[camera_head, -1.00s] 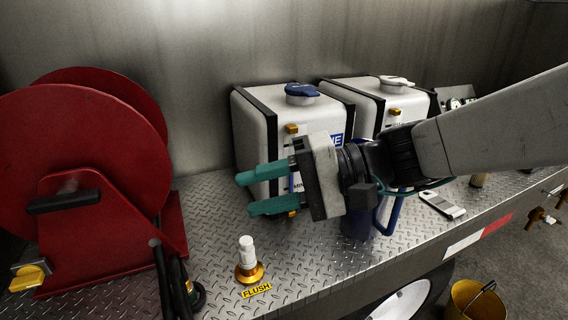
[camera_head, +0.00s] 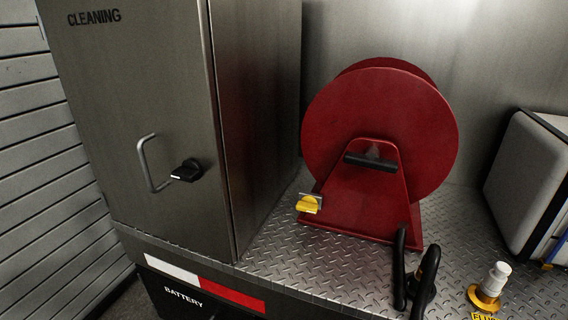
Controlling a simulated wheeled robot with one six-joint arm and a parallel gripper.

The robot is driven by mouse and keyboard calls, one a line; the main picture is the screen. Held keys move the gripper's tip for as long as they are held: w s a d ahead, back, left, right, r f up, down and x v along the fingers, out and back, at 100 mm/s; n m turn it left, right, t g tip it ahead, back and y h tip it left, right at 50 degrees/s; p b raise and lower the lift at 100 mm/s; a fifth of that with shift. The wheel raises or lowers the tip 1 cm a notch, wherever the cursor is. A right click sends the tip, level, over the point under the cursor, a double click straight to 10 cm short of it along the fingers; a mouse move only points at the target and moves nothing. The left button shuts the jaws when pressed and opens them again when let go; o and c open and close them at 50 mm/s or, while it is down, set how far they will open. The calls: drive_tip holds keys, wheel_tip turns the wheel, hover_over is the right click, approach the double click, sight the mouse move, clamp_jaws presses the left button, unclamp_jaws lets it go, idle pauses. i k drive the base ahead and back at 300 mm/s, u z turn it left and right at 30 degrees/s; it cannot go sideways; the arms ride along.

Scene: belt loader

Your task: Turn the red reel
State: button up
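The red reel (camera_head: 385,115) stands upright on a red bracket (camera_head: 365,205) on the diamond-plate deck, right of centre. A black crank handle (camera_head: 371,161) crosses the front of the reel near its middle. A yellow knob (camera_head: 309,204) sits at the bracket's lower left corner.
A metal cabinet marked CLEANING (camera_head: 150,60) with a bar handle (camera_head: 150,163) and black latch (camera_head: 187,170) stands left. A white-topped brass valve (camera_head: 490,285) and white tank (camera_head: 525,180) are right. Some deck (camera_head: 290,250) is bare.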

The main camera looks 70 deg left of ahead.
sight(394, 101)
drive_tip(key=u, duration=0.8)
drive_tip(key=k, duration=1.1)
drive_tip(key=u, duration=0.6)
drive_tip(key=i, duration=0.7)
drive_tip(key=z, duration=0.45)
